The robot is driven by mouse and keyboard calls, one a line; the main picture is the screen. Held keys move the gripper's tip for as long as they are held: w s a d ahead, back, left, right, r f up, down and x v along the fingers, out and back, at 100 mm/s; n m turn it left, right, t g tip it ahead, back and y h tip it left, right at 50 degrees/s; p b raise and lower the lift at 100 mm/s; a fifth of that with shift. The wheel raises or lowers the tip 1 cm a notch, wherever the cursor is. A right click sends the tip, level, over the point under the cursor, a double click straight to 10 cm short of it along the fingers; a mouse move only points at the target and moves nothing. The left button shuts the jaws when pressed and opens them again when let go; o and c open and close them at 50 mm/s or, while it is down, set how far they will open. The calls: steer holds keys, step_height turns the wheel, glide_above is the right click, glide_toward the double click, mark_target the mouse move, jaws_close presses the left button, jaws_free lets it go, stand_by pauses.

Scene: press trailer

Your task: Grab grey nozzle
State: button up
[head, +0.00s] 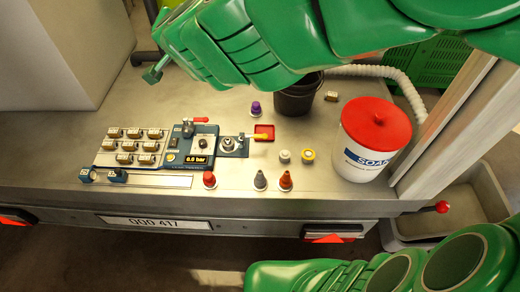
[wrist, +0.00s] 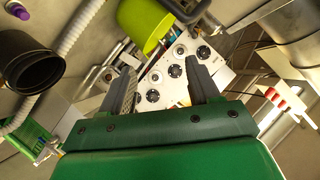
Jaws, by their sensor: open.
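The grey nozzle (head: 260,180) stands upright near the front edge of the metal worktop, just left of an orange nozzle (head: 286,180). It does not show in the wrist view. My gripper (wrist: 163,82) is open, with nothing between its two grey fingers, and faces a white panel with black round fittings (wrist: 175,75). In the head view my green arm crosses the top, above and behind the worktop, well away from the grey nozzle. The fingers cannot be made out clearly there.
A red nozzle (head: 209,180) stands left of the grey one. White (head: 285,156) and yellow (head: 308,156) pieces and a purple nozzle (head: 256,108) stand behind. The gauge panel (head: 190,157) lies left. A soap tub (head: 364,165) and black bucket (head: 293,102) stand right and back.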

mark_target(258, 180)
steer(key=s+d+f+m+h, duration=0.3)
steer(key=s+d+f+h, duration=0.85)
steer(key=h, duration=0.35)
steer(key=shift+w+d+f, duration=0.4)
steer(key=shift+w+f, duration=0.05)
steer(key=shift+f, duration=5.55)
steer(key=shift+w+d+f, duration=0.35)
steer(key=shift+w+f, duration=0.05)
steer(key=shift+f, duration=5.6)
steer(key=shift+w+d+f, duration=0.4)
steer(key=shift+w+f, duration=0.05)
steer(key=shift+f, duration=5.55)
steer(key=shift+w+d+f, duration=0.75)
steer(key=shift+w+d, duration=0.15)
steer(key=shift+d, duration=0.1)
steer(key=shift+x, duration=1.05)
steer(key=shift+c, duration=0.3)
steer(key=c, duration=1)
